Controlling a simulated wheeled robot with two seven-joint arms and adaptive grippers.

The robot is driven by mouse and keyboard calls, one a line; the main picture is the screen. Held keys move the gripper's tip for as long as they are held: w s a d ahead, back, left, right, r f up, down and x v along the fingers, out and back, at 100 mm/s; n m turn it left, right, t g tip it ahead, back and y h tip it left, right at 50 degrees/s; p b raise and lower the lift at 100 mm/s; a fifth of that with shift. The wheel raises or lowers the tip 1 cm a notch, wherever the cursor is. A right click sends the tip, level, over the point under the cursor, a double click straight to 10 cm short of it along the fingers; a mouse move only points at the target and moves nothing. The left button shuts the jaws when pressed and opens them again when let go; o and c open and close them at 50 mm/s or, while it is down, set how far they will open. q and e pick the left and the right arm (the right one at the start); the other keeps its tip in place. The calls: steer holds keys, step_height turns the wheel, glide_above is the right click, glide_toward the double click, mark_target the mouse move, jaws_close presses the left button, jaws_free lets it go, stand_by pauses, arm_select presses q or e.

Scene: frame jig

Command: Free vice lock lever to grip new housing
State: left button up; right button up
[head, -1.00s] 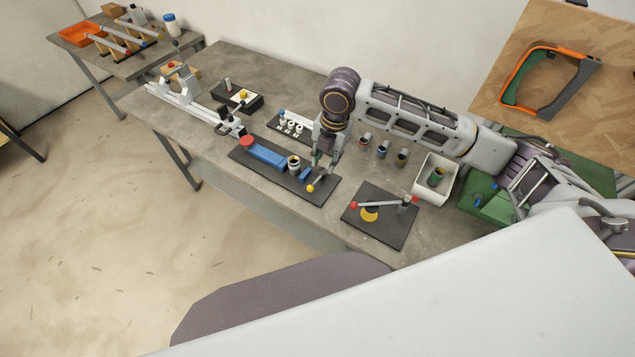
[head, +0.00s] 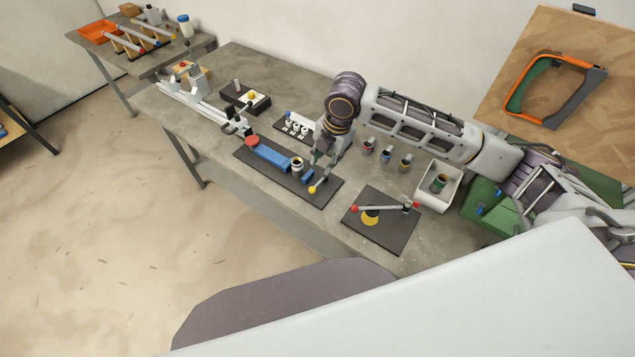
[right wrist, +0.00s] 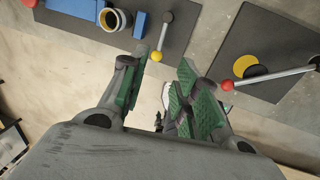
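The blue vice (head: 268,156) lies on a dark base plate, with a red disc at its left end. A dark-rimmed housing (head: 297,163) stands between its blue blocks; it also shows in the right wrist view (right wrist: 115,19). The lock lever, a grey rod with a yellow ball (head: 312,190), is at the plate's right end. In the right wrist view the ball (right wrist: 157,57) appears between my fingertips, seemingly untouched. My right gripper (head: 322,158) is open, pointing down over the lever; the green finger pads (right wrist: 163,62) stand apart. My left gripper is out of view.
Right of the vice, another dark plate (head: 390,238) carries a grey bar with red ends over a yellow disc. Several housings (head: 385,153) stand behind it, and a white bin (head: 450,202) holds one more. A rail fixture (head: 195,98) stands further left.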

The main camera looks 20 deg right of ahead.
mark_target(317, 185)
steer(key=shift+f, duration=0.15)
steer(key=shift+w+a+f+p, duration=0.15)
steer(key=shift+w+a+f, duration=0.15)
steer(key=shift+f, duration=1.9)
steer(key=shift+w+a+f+p, duration=0.1)
steer(key=shift+w+a+f, duration=0.25)
steer(key=shift+f, duration=1.9)
steer(key=shift+w+a+f+p, duration=0.15)
steer(key=shift+w+f, duration=0.25)
steer(key=shift+f, duration=1.8)
steer(key=shift+c, duration=0.4)
jaws_close()
